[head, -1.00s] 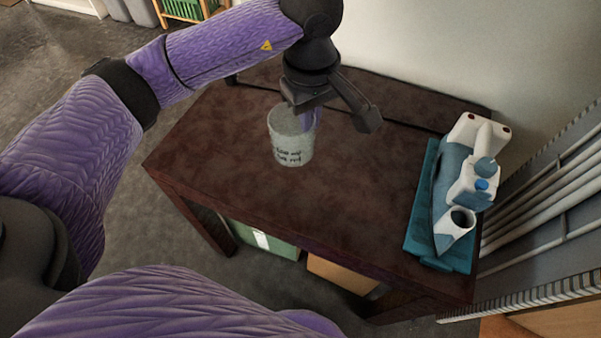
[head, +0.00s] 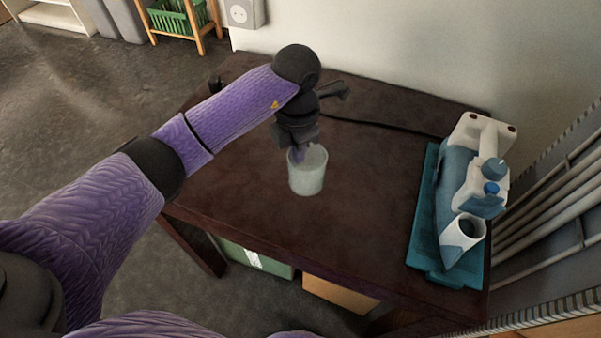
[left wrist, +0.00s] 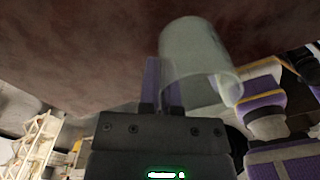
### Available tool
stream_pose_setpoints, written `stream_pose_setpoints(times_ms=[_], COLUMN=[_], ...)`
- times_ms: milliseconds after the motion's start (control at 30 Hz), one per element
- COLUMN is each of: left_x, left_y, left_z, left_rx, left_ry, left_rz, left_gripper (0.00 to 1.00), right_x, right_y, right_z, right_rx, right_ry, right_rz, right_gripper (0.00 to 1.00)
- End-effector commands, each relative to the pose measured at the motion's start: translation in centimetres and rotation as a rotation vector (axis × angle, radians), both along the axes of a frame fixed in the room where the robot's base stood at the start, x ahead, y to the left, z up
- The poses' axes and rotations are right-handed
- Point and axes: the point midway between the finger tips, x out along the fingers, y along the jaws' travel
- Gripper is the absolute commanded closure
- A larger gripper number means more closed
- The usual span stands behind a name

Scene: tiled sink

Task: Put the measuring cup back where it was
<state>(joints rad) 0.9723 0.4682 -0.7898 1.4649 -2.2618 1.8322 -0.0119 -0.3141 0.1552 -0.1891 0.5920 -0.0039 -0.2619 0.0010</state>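The measuring cup (head: 307,174) is a pale, translucent, upright cup over the middle of the dark brown table (head: 350,235). I cannot tell whether its base touches the tabletop. My left gripper (head: 299,152) points down at its rim from above. In the left wrist view, the cup (left wrist: 205,50) has its open end towards me, and the left gripper's two purple fingers (left wrist: 163,88) are close together with the cup's wall between them. One finger shows through the wall. My right gripper is not in view.
A white and blue appliance (head: 470,190) stands on a teal base (head: 425,220) at the table's right side. A dark cable (head: 385,126) runs along the back by the wall. Pipes (head: 550,205) are at the right. The tabletop around the cup is clear.

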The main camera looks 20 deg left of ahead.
Motion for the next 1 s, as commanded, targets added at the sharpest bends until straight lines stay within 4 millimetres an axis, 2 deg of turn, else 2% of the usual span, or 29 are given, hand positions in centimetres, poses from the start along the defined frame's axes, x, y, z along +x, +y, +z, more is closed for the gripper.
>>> stream_pose_setpoints(times_ms=[100,200,533,700,733,1000], left_x=[-0.1,0.0,0.0,0.0,0.0,0.0], left_y=[0.0,0.0,0.0,0.0,0.0,0.0], left_z=[-2.9,-4.7,-4.7,-4.7,-4.7,-4.5], left_rx=[-0.001,-0.001,0.0,-0.001,-0.001,-0.001], left_ry=[0.005,0.002,-0.001,-0.001,-0.001,-0.002], left_rz=[-0.001,-0.002,-0.003,-0.003,-0.003,-0.004], left_gripper=[1.0,1.0,1.0,0.64,0.61,0.61], right_x=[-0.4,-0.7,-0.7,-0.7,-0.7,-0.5], right_y=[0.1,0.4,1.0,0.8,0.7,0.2], right_z=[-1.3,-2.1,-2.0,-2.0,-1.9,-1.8], right_rx=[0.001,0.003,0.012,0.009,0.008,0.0], right_ry=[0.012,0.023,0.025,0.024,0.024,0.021], right_rz=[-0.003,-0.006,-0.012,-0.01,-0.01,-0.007], right_gripper=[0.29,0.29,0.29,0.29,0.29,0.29])
